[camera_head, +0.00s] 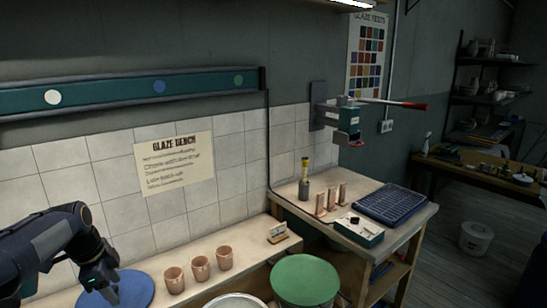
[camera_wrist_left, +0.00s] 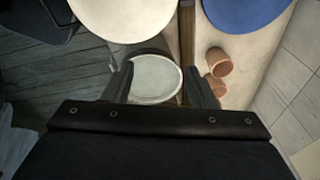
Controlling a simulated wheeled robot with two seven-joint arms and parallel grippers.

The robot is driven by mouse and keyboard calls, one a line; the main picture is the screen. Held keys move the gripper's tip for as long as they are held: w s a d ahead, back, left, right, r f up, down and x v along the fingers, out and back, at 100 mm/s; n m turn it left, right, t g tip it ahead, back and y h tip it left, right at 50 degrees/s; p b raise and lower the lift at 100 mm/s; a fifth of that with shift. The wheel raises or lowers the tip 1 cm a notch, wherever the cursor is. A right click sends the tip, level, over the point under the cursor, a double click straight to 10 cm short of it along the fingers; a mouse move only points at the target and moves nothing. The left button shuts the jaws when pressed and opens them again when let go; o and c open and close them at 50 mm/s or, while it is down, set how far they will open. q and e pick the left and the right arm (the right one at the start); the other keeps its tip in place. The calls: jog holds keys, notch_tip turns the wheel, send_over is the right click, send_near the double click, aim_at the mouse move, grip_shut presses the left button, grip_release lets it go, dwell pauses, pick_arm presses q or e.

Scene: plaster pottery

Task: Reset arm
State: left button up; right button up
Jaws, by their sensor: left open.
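My left gripper (camera_head: 104,290) comes in from the left in the head view, over or beside a blue round disc (camera_head: 135,288) on the bench. In the left wrist view the gripper's two fingers (camera_wrist_left: 162,86) stand wide apart with nothing held between them. A pale round container (camera_wrist_left: 155,78) shows beyond the fingers, below the gripper. The blue disc (camera_wrist_left: 245,12) is at the top right there. My right gripper is in neither view.
Several terracotta cups (camera_head: 200,268) stand along the bench right of the blue disc. A green round top (camera_head: 304,279) and a whitish round rim (camera_head: 236,300) are at the front.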

pick_arm(q)
jog(key=s+d+r+n+t+h, duration=0.1)
jog(key=s+d+r+n, duration=0.25)
jog(key=s+d, duration=0.3)
jog(key=s+d+r+n+t+h, duration=0.1)
jog(key=s+d+r+n, duration=0.1)
jog(key=s+d+n, duration=0.45)
jog(key=s+d+f+n, duration=0.2)
jog(key=s+d+f, duration=0.1)
jog(key=s, duration=0.3)
jog(key=s+d+f+n+t, duration=0.1)
jog(key=s+d+f+n, duration=0.1)
jog(key=s, duration=0.5)
jog(key=shift+d+f+n+t+h, duration=0.3)
jog(key=shift+d+f, duration=0.1)
jog(key=shift+d, duration=0.45)
